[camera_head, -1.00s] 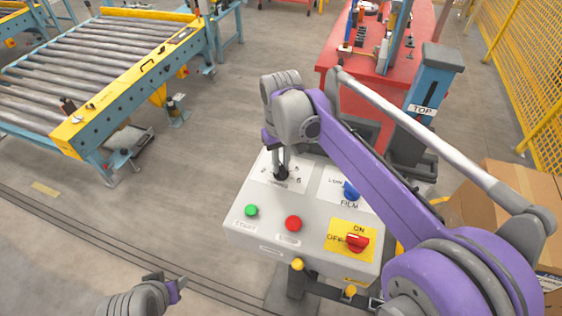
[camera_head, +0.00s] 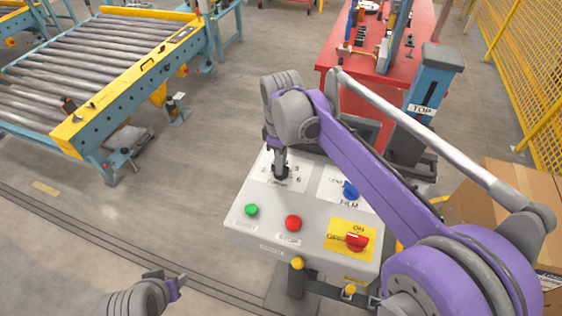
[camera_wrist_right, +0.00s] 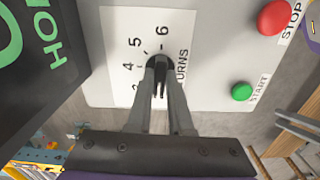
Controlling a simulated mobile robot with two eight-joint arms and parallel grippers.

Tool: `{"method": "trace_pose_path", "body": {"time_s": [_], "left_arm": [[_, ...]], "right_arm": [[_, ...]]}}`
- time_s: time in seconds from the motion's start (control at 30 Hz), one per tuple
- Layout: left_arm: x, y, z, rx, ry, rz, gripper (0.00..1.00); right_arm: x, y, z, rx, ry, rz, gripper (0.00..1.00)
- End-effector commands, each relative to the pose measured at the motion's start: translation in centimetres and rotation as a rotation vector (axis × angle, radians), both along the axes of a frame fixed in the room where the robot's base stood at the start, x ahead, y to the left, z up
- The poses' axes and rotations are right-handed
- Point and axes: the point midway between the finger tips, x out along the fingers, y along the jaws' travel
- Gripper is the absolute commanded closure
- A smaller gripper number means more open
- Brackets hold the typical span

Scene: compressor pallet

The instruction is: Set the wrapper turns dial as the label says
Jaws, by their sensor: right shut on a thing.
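The wrapper turns dial (camera_wrist_right: 155,64) is a black knob on a white plate marked TURNS, with numbers including 4, 5 and 6 around it. My right gripper (camera_wrist_right: 158,80) is shut on this knob, its two fingers on either side of it. In the head view my right gripper (camera_head: 281,166) reaches down onto the dial at the top left of the grey control box (camera_head: 318,233). The fingers partly hide the knob, and I cannot tell its exact setting. My left gripper (camera_head: 170,284) is at the lower left, away from the box; its opening is unclear.
The box also has a green START button (camera_head: 251,210), a red STOP button (camera_head: 293,223), a blue FILM knob (camera_head: 350,190) and a red ON/OFF switch (camera_head: 357,242). A roller conveyor (camera_head: 100,70) stands at the left. Cartons (camera_head: 520,205) stand at the right.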

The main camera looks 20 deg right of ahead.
Motion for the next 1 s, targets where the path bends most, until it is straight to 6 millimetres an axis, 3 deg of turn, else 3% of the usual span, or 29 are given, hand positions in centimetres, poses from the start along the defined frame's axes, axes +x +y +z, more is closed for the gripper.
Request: {"method": "trace_pose_path", "body": {"time_s": [0.67, 0.7, 0.83, 1.0], "left_arm": [[0.0, 0.0, 0.0, 0.0, 0.0, 0.0, 0.5], [0.0, 0.0, 0.0, 0.0, 0.0, 0.0, 0.5], [0.0, 0.0, 0.0, 0.0, 0.0, 0.0, 0.5], [0.0, 0.0, 0.01, 0.0, 0.0, 0.0, 0.5]], "right_arm": [[-0.05, 0.01, -0.07, 0.0, 0.001, 0.061, 1.0], [-0.05, 0.01, -0.07, 0.0, 0.001, 0.061, 0.76], [-0.04, 0.01, -0.05, 0.0, 0.001, 0.06, 0.53], [-0.02, 0.0, -0.03, 0.001, 0.001, 0.06, 0.51]]}}
